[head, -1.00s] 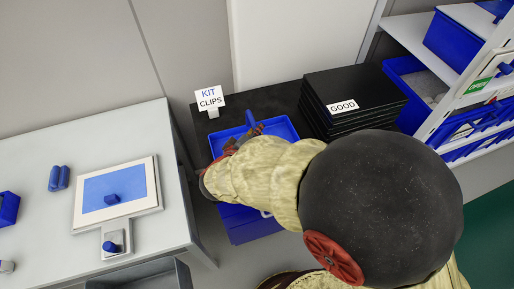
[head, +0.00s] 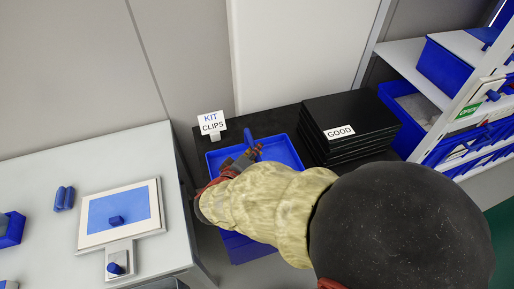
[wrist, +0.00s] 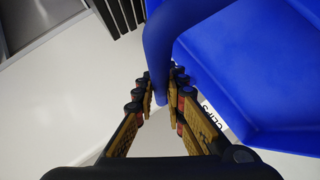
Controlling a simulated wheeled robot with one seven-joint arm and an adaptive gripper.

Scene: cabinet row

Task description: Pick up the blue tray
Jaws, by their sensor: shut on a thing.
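The tray's smooth inside (wrist: 245,70) fills the right of that view. I cannot tell whether the tray is clear of the stand.
The sign (head: 212,122) stands close behind the tray. A stack of black trays (head: 350,115) marked "GOOD" is to the right. A grey table (head: 60,160) with a scale (head: 118,218) is on the left. A shelf with blue bins (head: 410,103) stands at the far right.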

